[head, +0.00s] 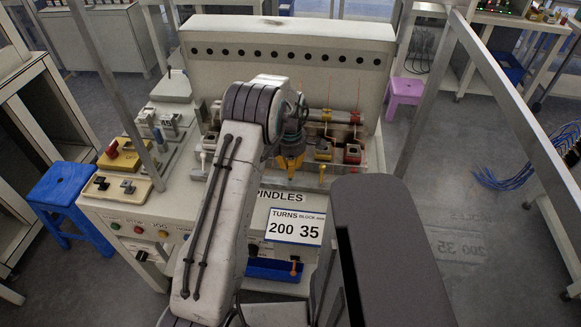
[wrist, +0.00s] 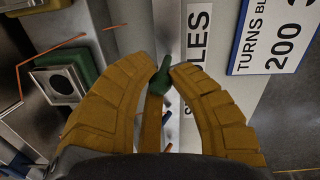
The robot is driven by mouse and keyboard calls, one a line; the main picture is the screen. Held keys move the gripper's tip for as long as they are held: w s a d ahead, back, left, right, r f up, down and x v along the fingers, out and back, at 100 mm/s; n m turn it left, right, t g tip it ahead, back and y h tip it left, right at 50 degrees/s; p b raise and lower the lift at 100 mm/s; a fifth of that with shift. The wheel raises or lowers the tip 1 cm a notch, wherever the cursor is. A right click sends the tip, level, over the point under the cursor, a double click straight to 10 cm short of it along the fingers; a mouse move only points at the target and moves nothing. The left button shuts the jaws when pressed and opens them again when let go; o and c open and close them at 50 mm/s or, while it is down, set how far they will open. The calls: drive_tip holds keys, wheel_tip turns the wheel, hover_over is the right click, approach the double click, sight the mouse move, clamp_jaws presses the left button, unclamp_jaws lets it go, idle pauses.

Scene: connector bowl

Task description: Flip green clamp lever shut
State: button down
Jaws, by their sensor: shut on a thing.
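My gripper (head: 290,172) is over the front edge of the bench in the head view, its yellow fingers pointing down. In the wrist view my gripper (wrist: 163,78) has its two curved fingers closed around a green lever (wrist: 157,82), whose narrow tip sticks up between the fingertips. The green clamp body (wrist: 85,62) with a grey square block lies to the left of the fingers in the wrist view. In the head view my gripper and arm hide the green clamp and its lever. The lever's exact angle is hard to tell.
A yellow clamp (head: 323,150) and a red clamp (head: 353,153) stand right of my gripper in the head view. The sign (head: 296,226) hangs on the bench front, above a blue bin (head: 262,270). A perforated panel (head: 290,65) stands behind.

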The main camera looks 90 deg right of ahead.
drive_tip(key=shift+d+r+p, duration=0.1)
drive_tip(key=shift+d+p, duration=0.05)
drive_tip(key=shift+p, duration=0.4)
drive_tip(key=shift+d+y, duration=0.1)
drive_tip(key=shift+y, duration=0.3)
drive_tip(key=shift+d+p, duration=0.1)
drive_tip(key=shift+p, duration=0.45)
drive_tip(key=shift+y, duration=0.3)
drive_tip(key=shift+f, duration=0.2)
drive_tip(key=c, duration=1.1)
unclamp_jaws()
drive_tip(key=r, duration=0.8)
drive_tip(key=d+r, duration=0.1)
drive_tip(key=r, duration=0.3)
drive_tip(key=shift+s, duration=0.2)
